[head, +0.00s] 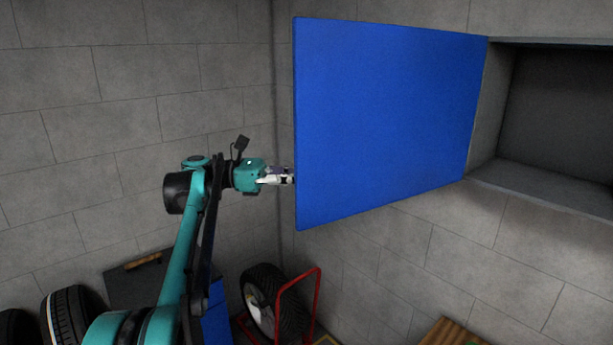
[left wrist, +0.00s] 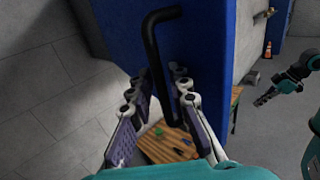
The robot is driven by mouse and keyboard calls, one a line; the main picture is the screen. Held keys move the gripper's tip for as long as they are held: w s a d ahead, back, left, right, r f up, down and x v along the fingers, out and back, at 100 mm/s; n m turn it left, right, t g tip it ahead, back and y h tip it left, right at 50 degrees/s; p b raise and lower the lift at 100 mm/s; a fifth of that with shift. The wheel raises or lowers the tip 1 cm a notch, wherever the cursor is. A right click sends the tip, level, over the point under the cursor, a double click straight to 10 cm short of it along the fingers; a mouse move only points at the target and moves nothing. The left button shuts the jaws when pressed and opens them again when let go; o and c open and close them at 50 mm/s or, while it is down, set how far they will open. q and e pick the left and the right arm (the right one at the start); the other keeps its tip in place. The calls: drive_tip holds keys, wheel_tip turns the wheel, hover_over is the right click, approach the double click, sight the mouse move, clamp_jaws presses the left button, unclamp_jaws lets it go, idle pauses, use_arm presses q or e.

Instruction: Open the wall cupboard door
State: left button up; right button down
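The blue cupboard door (head: 385,120) stands swung wide open, hinged beside the grey cupboard opening (head: 560,120). In the left wrist view the door (left wrist: 205,60) shows a black bent handle (left wrist: 155,60). My left gripper (head: 291,179) is at the door's free left edge. In the left wrist view its fingers (left wrist: 165,115) are spread apart, with the lower part of the handle between or just beyond them; I cannot tell whether they touch it. My right gripper (left wrist: 264,98) shows at the right of the left wrist view, away from the door; its fingers are too small to read.
Below the door are a red hand truck (head: 300,300) and a tyre (head: 270,300). More tyres (head: 70,315) stand at lower left. A wooden surface (head: 450,332) is at the bottom. Grey block walls meet in a corner behind my left arm.

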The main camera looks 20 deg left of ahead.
use_arm(q)
drive_tip(key=shift+a, duration=0.1)
drive_tip(key=v, duration=1.1)
drive_tip(key=shift+a, duration=0.4)
drive_tip(key=shift+s, duration=0.1)
drive_tip(key=s+d+f+m+g+y+b, duration=0.1)
drive_tip(key=d+f+m+y+b, duration=0.1)
drive_tip(key=d+f+b, duration=0.6)
drive_tip(key=s+d+f+m+y+b, duration=0.1)
drive_tip(key=d+f+m+y+b, duration=0.3)
drive_tip(key=f, duration=0.9)
drive_tip(key=s+d+f+g+y+b, duration=0.1)
drive_tip(key=d+f+b, duration=0.5)
drive_tip(key=f, duration=0.4)
drive_tip(key=s+d+f+m+t+y+b, duration=0.1)
drive_tip(key=s+f+m+y+b, duration=0.2)
drive_tip(key=f, duration=1.1)
drive_tip(key=s+d+f+m+t+y+b, duration=0.1)
drive_tip(key=s+f+m+y+b, duration=0.2)
drive_tip(key=s+f+m+b, duration=0.4)
drive_tip(key=s+d+f+m+y+b, duration=0.1)
drive_tip(key=s+f+m+y+b, duration=0.2)
drive_tip(key=f, duration=1.9)
drive_tip(key=s+m+b, duration=0.3)
drive_tip(key=b, duration=0.2)
drive_tip(key=shift+s+f+t+y+b, duration=0.15)
drive_tip(key=shift+s+t+y+b, duration=0.05)
drive_tip(key=shift+t+y+b, duration=0.2)
